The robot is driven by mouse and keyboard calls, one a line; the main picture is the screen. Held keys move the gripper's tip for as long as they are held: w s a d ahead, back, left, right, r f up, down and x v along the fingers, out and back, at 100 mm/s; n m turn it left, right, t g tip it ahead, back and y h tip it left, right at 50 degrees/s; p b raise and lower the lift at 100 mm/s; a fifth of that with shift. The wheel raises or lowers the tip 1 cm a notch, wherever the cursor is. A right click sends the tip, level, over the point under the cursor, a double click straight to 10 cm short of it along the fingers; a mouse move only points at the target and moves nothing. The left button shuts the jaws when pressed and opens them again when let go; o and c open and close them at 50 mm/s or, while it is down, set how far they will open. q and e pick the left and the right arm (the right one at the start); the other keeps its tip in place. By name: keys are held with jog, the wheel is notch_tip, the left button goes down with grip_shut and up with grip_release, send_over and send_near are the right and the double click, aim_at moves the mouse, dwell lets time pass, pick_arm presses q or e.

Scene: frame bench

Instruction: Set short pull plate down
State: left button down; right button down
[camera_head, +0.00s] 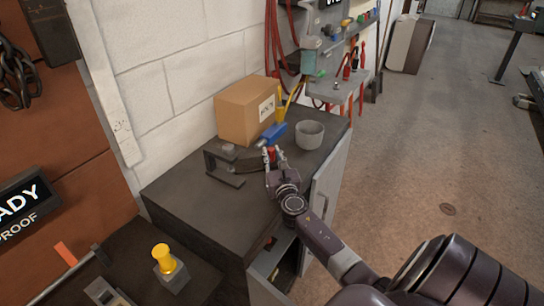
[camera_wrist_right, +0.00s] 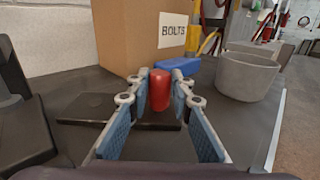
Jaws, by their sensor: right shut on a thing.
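My right gripper (camera_head: 268,160) reaches over the dark bench top from the lower right. In the right wrist view its two blue-padded fingers (camera_wrist_right: 160,92) close around an upright red grip (camera_wrist_right: 160,84). A thin dark flat plate (camera_wrist_right: 90,108) shows just below and left of the red grip; I take the two together as the short pull plate. My left gripper is in neither view.
A cardboard box (camera_head: 246,112) marked BOLTS stands behind the gripper, with a blue object (camera_head: 274,131) in front of it. A grey round pot (camera_head: 309,135) is to the right. A dark bracket-like stand (camera_head: 226,180) is to the left. The bench's front left (camera_head: 205,208) is clear.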

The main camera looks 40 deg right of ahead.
jog(key=shift+r, duration=0.25)
jog(key=shift+f, duration=0.15)
jog(key=c, duration=1.7)
grip_release()
jog(key=shift+s+f, duration=0.1)
